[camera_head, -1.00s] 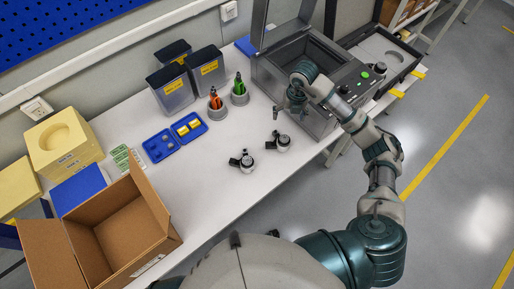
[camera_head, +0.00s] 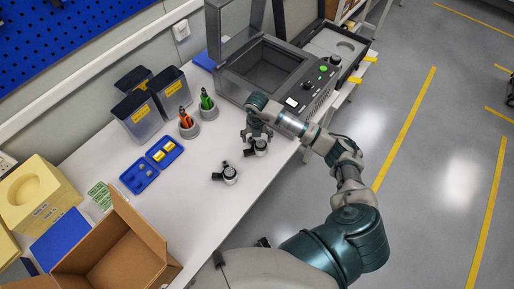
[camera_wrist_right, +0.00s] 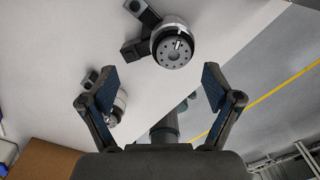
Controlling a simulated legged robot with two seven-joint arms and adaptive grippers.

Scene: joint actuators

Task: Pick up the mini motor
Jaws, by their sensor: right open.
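Two mini motors, silver and black with a small side block, stand on the white table. One motor (camera_head: 229,176) stands apart, lower left of my right arm. The other motor (camera_head: 259,148) is right below my right gripper (camera_head: 257,132), which partly covers it. In the right wrist view, one motor (camera_wrist_right: 174,46) lies ahead of the open fingers (camera_wrist_right: 160,82), large and clear of them. A second motor (camera_wrist_right: 116,106) shows smaller, partly hidden behind the left finger. My right gripper is open and empty. My left gripper is not in view.
A grey machine with an open lid (camera_head: 268,66) stands behind the gripper. Screwdriver holders (camera_head: 189,131), a blue tray (camera_head: 139,178), dark bins (camera_head: 172,92) and an open cardboard box (camera_head: 112,250) stand to the left. The table's front edge is close to the motors.

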